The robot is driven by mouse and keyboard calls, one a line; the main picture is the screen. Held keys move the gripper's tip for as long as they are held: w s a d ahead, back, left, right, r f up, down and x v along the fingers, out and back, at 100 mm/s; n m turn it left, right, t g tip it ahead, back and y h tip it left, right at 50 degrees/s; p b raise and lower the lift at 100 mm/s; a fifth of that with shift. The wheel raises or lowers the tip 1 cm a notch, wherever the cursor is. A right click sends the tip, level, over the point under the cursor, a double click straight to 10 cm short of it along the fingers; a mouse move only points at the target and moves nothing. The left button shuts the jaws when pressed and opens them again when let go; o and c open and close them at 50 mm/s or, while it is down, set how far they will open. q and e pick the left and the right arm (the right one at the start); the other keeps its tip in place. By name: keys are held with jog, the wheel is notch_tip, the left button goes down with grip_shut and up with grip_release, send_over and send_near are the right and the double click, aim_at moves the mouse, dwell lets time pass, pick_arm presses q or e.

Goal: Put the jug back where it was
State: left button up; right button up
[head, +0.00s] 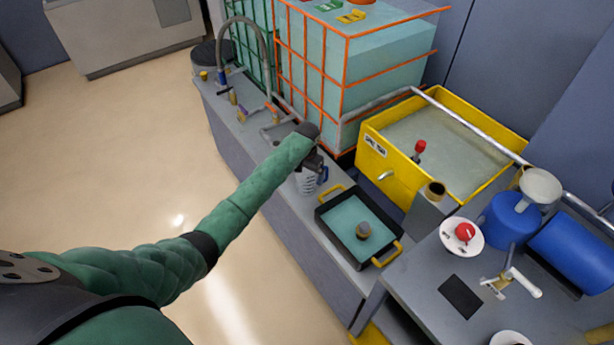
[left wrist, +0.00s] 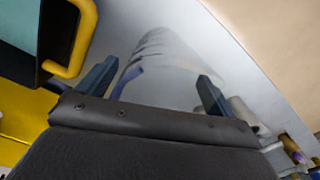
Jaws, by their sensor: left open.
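The jug (head: 306,181) is a clear, pale measuring jug with dark markings and a blue handle (head: 323,174). It stands on the grey counter, left of the black tray. My left gripper (head: 314,162) is above and beside it and hides its top in the head view. In the left wrist view the jug (left wrist: 160,75) shows between the two open fingers of my left gripper (left wrist: 157,90). I cannot tell whether a finger touches it. My right gripper is not in view.
A black tray (head: 324,212) with yellow handles and pale liquid sits just right of the jug. A yellow tank (head: 372,160) and an orange-framed container (head: 345,95) stand behind. A hose (head: 268,50) rises at the counter's far end. The floor at left is clear.

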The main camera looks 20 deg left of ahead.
pick_arm(q)
notch_tip(320, 180, up, 9)
jog(key=shift+r+b, duration=0.1)
jog(key=shift+b, duration=1)
jog(key=shift+r, duration=0.85)
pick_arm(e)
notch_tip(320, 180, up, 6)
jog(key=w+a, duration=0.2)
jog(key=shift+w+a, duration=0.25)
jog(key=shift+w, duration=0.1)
